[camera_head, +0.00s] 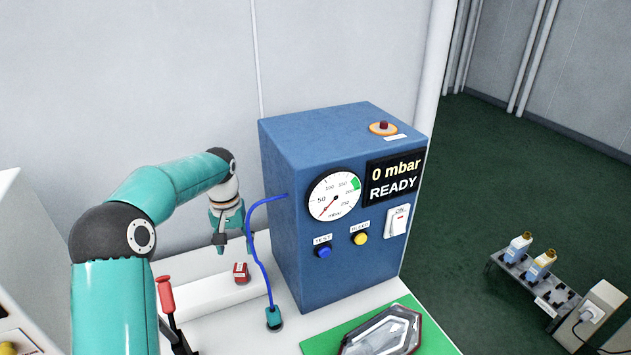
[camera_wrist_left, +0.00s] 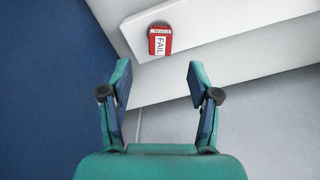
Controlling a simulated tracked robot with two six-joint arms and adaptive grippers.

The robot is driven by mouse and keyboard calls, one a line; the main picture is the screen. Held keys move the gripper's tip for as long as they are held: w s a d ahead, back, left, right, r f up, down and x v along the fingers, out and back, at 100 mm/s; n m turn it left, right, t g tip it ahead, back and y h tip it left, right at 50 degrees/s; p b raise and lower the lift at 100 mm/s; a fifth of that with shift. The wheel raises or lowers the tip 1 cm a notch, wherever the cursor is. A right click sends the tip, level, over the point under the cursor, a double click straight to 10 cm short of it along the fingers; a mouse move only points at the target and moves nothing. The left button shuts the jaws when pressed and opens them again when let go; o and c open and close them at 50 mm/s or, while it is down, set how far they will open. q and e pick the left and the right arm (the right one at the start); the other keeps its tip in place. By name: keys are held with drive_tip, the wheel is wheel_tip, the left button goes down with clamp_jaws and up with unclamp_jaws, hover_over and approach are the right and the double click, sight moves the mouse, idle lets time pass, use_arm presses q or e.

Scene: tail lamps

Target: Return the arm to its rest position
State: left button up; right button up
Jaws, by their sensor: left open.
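My left arm comes in from the left in the head view, bent at the elbow. Its gripper (camera_head: 222,243) hangs pointing down, left of the blue tester box, above the white bench surface. In the left wrist view the gripper (camera_wrist_left: 160,82) is open, with nothing between its fingers. A small red block with a FAIL label (camera_wrist_left: 159,42) lies beyond the fingertips there. It also shows in the head view (camera_head: 240,273), just below and right of the gripper, apart from it. My right gripper is not in view.
The blue tester (camera_head: 290,240) reads 0 mbar READY. A blue hose runs to a connector (camera_head: 273,318) on the bench. A lamp (camera_head: 385,335) lies on a green mat (camera_head: 322,345). A red-handled clamp (camera_head: 167,295) stands near my arm. A rack (camera_head: 510,268) with bottles is at the right.

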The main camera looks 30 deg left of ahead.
sight(240, 267)
use_arm(q)
wheel_tip(240, 267, down, 10)
drive_tip(key=shift+r, duration=0.25)
drive_tip(key=shift+r+p, duration=0.25)
drive_tip(key=shift+p, duration=0.1)
